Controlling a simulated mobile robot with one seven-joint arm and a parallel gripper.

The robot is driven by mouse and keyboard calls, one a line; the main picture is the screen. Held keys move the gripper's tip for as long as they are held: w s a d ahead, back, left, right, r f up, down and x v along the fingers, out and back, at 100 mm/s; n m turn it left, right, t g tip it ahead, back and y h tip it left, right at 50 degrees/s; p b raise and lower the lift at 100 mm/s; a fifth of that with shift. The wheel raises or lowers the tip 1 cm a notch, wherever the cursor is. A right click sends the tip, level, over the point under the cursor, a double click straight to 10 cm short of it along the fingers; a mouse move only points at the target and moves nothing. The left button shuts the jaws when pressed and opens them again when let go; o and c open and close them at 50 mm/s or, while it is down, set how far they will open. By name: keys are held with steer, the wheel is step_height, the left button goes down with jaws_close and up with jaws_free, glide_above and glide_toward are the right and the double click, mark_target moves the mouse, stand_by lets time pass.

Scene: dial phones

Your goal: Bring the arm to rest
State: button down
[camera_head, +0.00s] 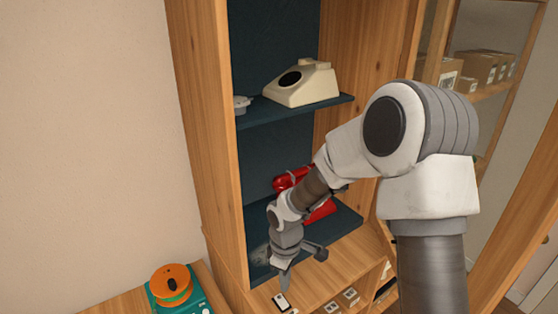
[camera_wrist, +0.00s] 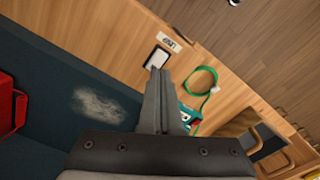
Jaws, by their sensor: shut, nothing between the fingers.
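My arm reaches out in front of the wooden shelf unit in the head view. My gripper (camera_head: 285,285) points down near the front of the lower shelf. In the wrist view my gripper (camera_wrist: 160,75) shows its fingers together, shut and empty. A red phone (camera_head: 320,208) sits on the lower dark shelf, partly hidden behind my arm. Its red edge also shows at the left of the wrist view (camera_wrist: 10,105). A cream phone (camera_head: 304,86) stands on the upper shelf, clear of the arm.
The shelf unit's left side panel (camera_head: 207,130) stands close to my gripper. An orange and teal device (camera_head: 172,285) sits on a low surface at the lower left. Cardboard boxes (camera_head: 480,68) are on shelving at the right. A green cord (camera_wrist: 205,88) shows in the wrist view.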

steer(key=s+d+r+m+t, duration=0.1)
steer(key=s+d+r+m, duration=0.25)
steer(key=r, duration=0.45)
steer(key=s+d+r+m+t+h, duration=0.1)
steer(key=s+d+r+m+t, duration=0.2)
steer(key=r, duration=0.4)
steer(key=s+d+r+m, duration=0.2)
steer(key=s+d+r, duration=0.2)
steer(key=r, duration=0.4)
steer(key=s+d+r+m+t+y, duration=0.1)
steer(key=s+r+m, duration=0.3)
steer(key=s, duration=0.4)
steer(key=shift+s+d+t, duration=0.15)
steer(key=shift+d+t, duration=0.15)
steer(key=shift+d, duration=0.2)
